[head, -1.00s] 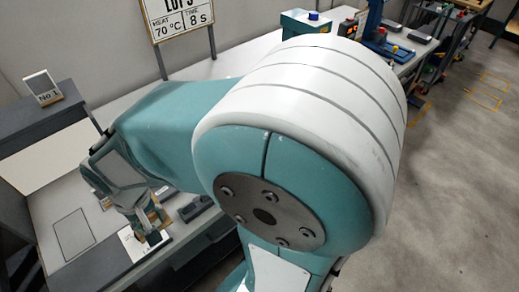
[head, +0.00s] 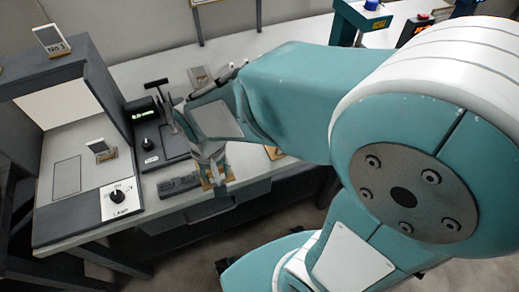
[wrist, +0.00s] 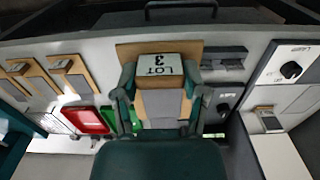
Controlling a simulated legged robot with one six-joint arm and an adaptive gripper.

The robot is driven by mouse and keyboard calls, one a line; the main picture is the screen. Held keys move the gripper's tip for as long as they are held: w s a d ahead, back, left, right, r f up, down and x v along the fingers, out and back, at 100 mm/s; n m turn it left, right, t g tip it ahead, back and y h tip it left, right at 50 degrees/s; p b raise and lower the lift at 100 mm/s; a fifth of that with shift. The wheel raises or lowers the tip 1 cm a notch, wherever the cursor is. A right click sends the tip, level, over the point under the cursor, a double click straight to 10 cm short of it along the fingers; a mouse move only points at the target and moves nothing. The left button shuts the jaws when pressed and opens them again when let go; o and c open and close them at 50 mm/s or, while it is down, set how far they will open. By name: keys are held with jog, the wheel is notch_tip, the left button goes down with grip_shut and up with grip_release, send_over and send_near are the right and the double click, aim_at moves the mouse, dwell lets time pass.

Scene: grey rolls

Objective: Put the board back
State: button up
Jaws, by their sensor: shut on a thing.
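My gripper (head: 214,174) is low over the front of the bench, right of the dark grey bar. In the wrist view my gripper (wrist: 160,82) has its two fingers on either side of a wooden board (wrist: 150,104) with a grey face and is shut on it. A white label reading LOT 3 (wrist: 160,66) shows just beyond the board, between the fingertips, with tan wood around it. I cannot tell whether the board touches the surface beneath. In the head view the arm and fingers hide most of the board.
A lamp booth (head: 70,60) stands at left, with a small board (head: 101,150) inside and a LAMP knob (head: 117,196) at its front. A device with a green display (head: 141,113) and a dark bar (head: 178,186) are nearby. Similar boards (wrist: 70,75) and a red tray (wrist: 90,121) show in the wrist view.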

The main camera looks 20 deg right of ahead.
jog(key=w+d+f, duration=0.4)
jog(key=w+d, duration=0.2)
jog(key=d, duration=0.1)
send_over(247, 164)
jog(key=f, duration=0.5)
jog(key=shift+s, duration=0.3)
jog(key=shift+w+a+f, duration=0.15)
notch_tip(247, 164, down, 3)
jog(key=shift+w+f, duration=0.1)
jog(key=shift+d+f, duration=0.2)
jog(key=shift+d, duration=0.2)
jog(key=o, duration=1)
jog(key=shift+a, duration=0.1)
jog(key=shift+o, duration=0.7)
jog(key=shift+a, duration=0.25)
jog(key=shift+d, duration=0.1)
